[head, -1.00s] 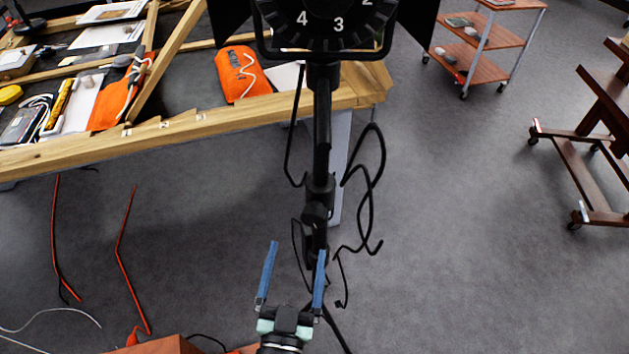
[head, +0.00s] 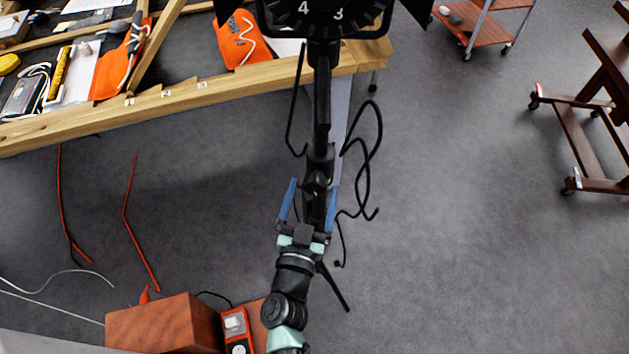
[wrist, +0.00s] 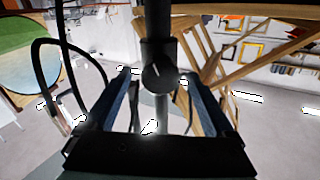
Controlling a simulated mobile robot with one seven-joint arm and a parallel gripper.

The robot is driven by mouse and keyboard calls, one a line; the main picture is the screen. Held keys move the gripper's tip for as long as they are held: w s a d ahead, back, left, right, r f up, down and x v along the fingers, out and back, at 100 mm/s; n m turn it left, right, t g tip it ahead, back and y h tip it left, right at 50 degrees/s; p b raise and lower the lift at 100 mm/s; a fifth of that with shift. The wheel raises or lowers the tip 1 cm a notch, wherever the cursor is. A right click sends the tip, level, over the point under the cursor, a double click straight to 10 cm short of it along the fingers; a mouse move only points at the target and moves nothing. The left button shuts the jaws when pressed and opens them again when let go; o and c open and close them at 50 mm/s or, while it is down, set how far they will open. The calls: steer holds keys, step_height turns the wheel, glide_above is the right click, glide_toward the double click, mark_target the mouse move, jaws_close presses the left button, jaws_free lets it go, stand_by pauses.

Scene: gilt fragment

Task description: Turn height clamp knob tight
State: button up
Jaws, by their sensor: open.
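The height clamp knob (wrist: 158,77) is a round black knob with a pale line on its face, on the collar of a black lamp stand (head: 321,105). In the head view the knob (head: 316,186) sits partway up the stand. My gripper (head: 312,188) is open, with one blue finger on either side of the stand at knob height. In the wrist view the knob lies between the fingertips of my gripper (wrist: 157,78), apart from both. Whether the fingers reach past the knob's face is hard to tell.
Black cable (head: 369,150) loops hang right of the stand. A wooden-framed table (head: 190,99) with tools and orange pouches stands behind. A wooden box (head: 160,325) is at lower left. Red cables (head: 128,215) lie on the floor. Open floor is at right.

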steer(key=shift+w+d, duration=0.25)
steer(key=shift+w, duration=1.05)
steer(key=c, duration=1.4)
steer(key=shift+o, duration=0.2)
steer(key=shift+m, duration=0.3)
steer(key=m, duration=0.2)
steer(key=shift+a+m, duration=0.1)
steer(key=shift+m, duration=0.3)
steer(key=m+b, duration=0.1)
steer(key=m, duration=0.2)
steer(key=shift+m, duration=0.4)
steer(key=m+b, duration=0.1)
steer(key=m, duration=0.4)
steer(key=shift+m, duration=0.4)
